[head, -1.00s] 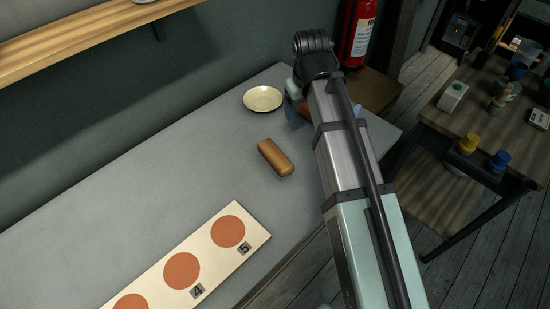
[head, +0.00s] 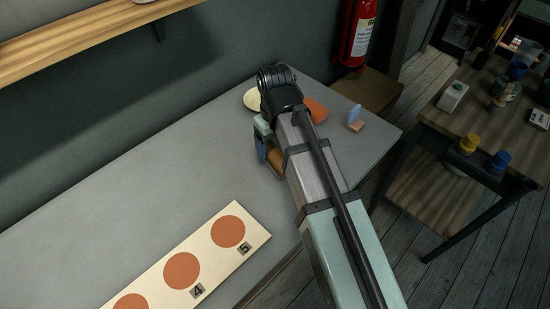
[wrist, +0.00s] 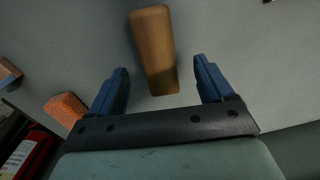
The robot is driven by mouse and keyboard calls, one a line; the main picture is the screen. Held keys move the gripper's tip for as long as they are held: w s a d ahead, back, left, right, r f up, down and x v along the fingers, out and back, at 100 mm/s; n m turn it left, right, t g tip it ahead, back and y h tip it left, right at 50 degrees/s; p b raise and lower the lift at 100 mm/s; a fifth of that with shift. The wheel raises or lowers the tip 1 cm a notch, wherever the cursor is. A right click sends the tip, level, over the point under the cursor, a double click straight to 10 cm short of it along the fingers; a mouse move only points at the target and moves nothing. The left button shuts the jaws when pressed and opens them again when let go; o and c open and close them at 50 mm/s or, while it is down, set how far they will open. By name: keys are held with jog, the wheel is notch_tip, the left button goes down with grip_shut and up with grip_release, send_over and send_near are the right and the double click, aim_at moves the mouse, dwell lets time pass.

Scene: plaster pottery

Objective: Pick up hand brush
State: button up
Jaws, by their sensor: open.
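A brown, rounded oblong block, seemingly the wooden back of the hand brush (wrist: 153,40), lies on the grey table. No bristles show. In the head view my arm mostly hides it, and a brown part of it (head: 276,161) shows beside the gripper. My gripper (wrist: 160,66) is open, with its two blue fingers apart. In the wrist view the near end of the block lies between the fingers, with gaps on both sides, and the block extends beyond the fingertips. In the head view my gripper (head: 262,145) is above the block; its height is hard to tell.
A pale dish (head: 251,99) is partly behind my wrist. An orange block (head: 316,109) and a small blue-topped wooden piece (head: 355,119) lie near the table's right corner. A board with orange discs (head: 205,248) lies in front. The grey table's left side (head: 130,185) is clear.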

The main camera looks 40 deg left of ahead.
aim_at(275, 154)
jog(key=shift+w+a+f, duration=0.1)
jog(key=shift+f, duration=1.55)
jog(key=shift+w+a+f, duration=0.1)
jog(key=shift+f, duration=1.55)
jog(key=shift+c, duration=0.3)
jog(key=c, duration=1)
jog(key=shift+c, duration=0.2)
jog(key=shift+r, duration=0.1)
